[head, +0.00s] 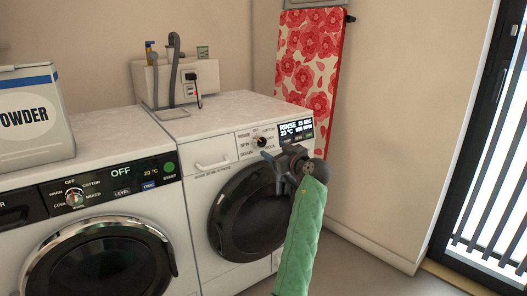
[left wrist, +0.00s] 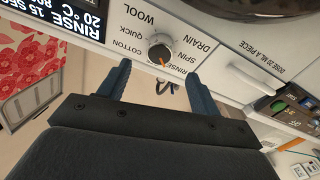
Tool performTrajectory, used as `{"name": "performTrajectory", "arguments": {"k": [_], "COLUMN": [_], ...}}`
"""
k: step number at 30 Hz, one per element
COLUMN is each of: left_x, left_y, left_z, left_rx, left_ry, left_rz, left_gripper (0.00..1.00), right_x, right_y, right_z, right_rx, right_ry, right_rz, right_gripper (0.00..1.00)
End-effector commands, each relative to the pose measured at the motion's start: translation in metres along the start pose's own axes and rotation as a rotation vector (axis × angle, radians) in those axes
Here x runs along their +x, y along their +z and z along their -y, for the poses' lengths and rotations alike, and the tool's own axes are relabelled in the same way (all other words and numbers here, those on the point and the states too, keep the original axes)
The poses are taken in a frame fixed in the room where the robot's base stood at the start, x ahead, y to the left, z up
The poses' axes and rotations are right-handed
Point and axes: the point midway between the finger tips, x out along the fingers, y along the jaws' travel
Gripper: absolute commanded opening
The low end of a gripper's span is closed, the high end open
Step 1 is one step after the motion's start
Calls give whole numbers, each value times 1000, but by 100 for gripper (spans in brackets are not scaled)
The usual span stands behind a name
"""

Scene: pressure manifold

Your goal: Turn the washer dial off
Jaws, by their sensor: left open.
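The washer (head: 215,190) is the right-hand white machine, with a round dark door and a lit display (head: 295,130) reading RINSE. My left gripper (head: 271,154) is open in front of the panel, beside the dial in the head view. In the left wrist view its two fingers (left wrist: 161,78) stand either side of the dial, with nothing held. My right gripper is not in view.
A second machine (head: 100,170) on the left has its own dial (head: 75,197) and a display reading OFF. A powder box (head: 30,115) stands on it. A red floral board (head: 310,60) leans at the wall behind the washer. Floor is free to the right.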

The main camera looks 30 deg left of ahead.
Motion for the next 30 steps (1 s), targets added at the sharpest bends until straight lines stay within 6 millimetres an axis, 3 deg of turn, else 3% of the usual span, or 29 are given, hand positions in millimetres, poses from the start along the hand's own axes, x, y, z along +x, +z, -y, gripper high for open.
{"name": "performTrajectory", "arguments": {"k": [15, 28, 30], "left_x": [66, 74, 74], "left_y": [1, 1, 1], "left_z": [1, 1, 1], "left_rx": [2, 1, 1], "left_ry": [-1, 0, 0], "left_rz": [0, 2, 2], "left_gripper": [64, 64, 50], "right_x": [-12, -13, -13], "right_y": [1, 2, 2], "right_z": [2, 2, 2], "right_rx": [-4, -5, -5], "right_ry": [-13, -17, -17], "right_rz": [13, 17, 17], "right_gripper": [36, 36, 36]}}
